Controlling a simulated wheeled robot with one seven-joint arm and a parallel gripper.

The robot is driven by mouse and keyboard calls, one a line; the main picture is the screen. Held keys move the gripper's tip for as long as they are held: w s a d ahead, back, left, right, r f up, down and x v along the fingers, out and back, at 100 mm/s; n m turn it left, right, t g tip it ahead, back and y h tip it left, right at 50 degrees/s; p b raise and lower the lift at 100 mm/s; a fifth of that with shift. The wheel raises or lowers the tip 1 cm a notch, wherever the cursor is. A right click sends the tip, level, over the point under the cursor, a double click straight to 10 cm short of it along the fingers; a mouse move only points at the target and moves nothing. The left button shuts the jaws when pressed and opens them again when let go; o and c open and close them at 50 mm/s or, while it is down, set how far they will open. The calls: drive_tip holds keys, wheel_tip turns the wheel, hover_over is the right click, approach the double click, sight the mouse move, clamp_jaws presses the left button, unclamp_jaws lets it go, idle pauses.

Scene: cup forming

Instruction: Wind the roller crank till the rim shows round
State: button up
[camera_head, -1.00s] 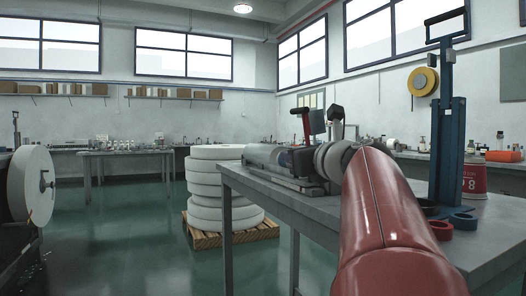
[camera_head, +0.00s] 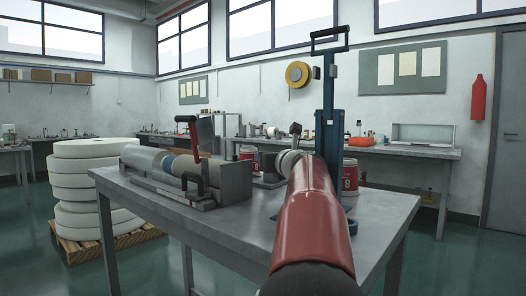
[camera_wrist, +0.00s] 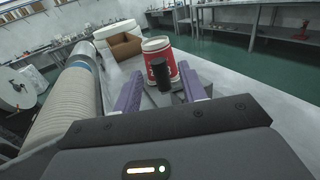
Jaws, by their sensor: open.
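In the wrist view my gripper (camera_wrist: 163,80) is open, with its two purple fingers apart. A black upright cylindrical grip (camera_wrist: 161,77), which looks like the crank handle, stands between or just beyond the fingertips; contact cannot be told. A red and white cup (camera_wrist: 158,58) with a pale rim stands behind it. A ribbed beige roll (camera_wrist: 62,108) lies along the left. In the head view the roller machine (camera_head: 222,180) sits on the grey table, with a silver cylinder and a black arched handle. My red arm reaches over the table, and my gripper's fingers cannot be made out there.
A blue lever press (camera_head: 329,120) stands behind my arm on the grey table (camera_head: 290,215). A red tub (camera_head: 350,174) is beside it. White rolls (camera_head: 85,185) are stacked on a pallet at left. Green floor (camera_head: 450,260) is open at right.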

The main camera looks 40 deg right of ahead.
drive_tip(key=p+x, duration=0.1)
drive_tip(key=x, duration=0.4)
drive_tip(key=shift+w+d, duration=0.1)
drive_tip(key=shift+w, duration=0.3)
clamp_jaws()
drive_tip(key=shift+w+d+f+m+g+h, duration=0.15)
drive_tip(key=shift+m+g+h, duration=0.2)
drive_tip(key=shift+m+h, duration=0.25)
drive_tip(key=shift+w+a+r+m+g+h, duration=0.15)
drive_tip(key=shift+m+g+h, duration=0.25)
drive_tip(key=shift+h, duration=0.4)
drive_tip(key=shift+w+d+f+m+g+h, duration=0.1)
drive_tip(key=shift+d+m+g+h, duration=0.25)
drive_tip(key=shift+m+h, duration=0.2)
unclamp_jaws()
